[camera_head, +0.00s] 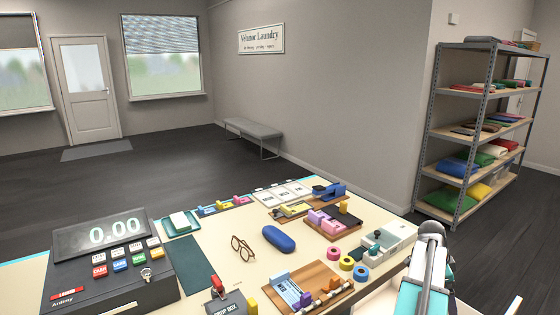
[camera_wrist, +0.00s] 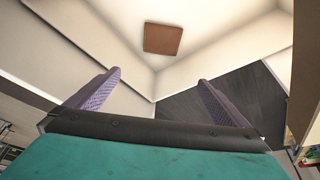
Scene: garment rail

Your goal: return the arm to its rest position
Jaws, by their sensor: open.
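My gripper shows in the wrist view (camera_wrist: 157,98), with its two purple ridged fingers spread wide apart and nothing between them. Past the fingers the wrist view shows pale wall or ceiling surfaces, a dark grey patch and a brown square panel (camera_wrist: 163,39). In the head view my arm stands at the lower right, beside the right end of the counter. The fingers cannot be made out there.
The counter (camera_head: 215,245) holds a cash register (camera_head: 110,265), glasses (camera_head: 242,248), a blue case (camera_head: 279,239), tape rolls (camera_head: 347,263) and several trays. A metal shelf (camera_head: 480,130) with folded cloths stands behind at right. A bench (camera_head: 252,131) stands by the wall. The floor between is clear.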

